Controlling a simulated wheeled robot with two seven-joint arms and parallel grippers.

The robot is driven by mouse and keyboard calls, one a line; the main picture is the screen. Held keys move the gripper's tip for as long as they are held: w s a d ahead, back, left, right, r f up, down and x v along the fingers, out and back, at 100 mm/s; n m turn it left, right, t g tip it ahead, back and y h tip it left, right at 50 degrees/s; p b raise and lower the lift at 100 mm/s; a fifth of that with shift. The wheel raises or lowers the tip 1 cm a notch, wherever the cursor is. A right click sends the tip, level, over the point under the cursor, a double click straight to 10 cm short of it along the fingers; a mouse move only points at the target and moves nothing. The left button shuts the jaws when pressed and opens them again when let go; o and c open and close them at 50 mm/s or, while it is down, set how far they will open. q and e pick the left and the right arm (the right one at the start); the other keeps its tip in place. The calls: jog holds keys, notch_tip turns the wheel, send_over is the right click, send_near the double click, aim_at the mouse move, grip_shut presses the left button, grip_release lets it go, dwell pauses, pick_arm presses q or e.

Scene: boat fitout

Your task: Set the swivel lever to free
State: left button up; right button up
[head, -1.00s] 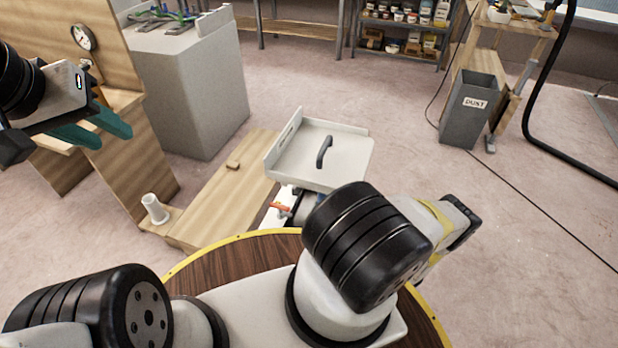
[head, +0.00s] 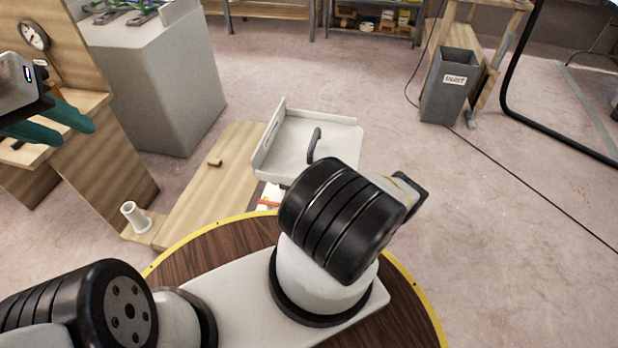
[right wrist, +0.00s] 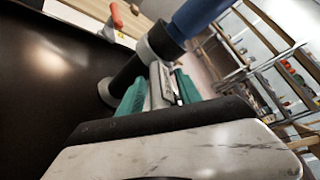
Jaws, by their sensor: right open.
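In the right wrist view a grey bar (right wrist: 160,85) with dark marks lies between the teal fingers of my right gripper (right wrist: 158,88). It runs toward a black and grey collar under a blue post (right wrist: 198,14). The bar may be the swivel lever; its setting cannot be read. The right gripper is open around it, and I cannot tell if the fingers touch it. An orange-red handle (right wrist: 117,15) shows beyond, and an orange piece also shows in the head view (head: 268,203). My right arm hides the right gripper there. My left gripper (head: 62,128) is open and empty at the left.
A grey block (head: 155,90) stands behind. A dust bin (head: 440,100) is at the right, with clear floor between.

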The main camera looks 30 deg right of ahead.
jog(key=shift+w+a, duration=0.1)
jog(key=shift+w, duration=0.2)
grip_shut()
dwell(1.3)
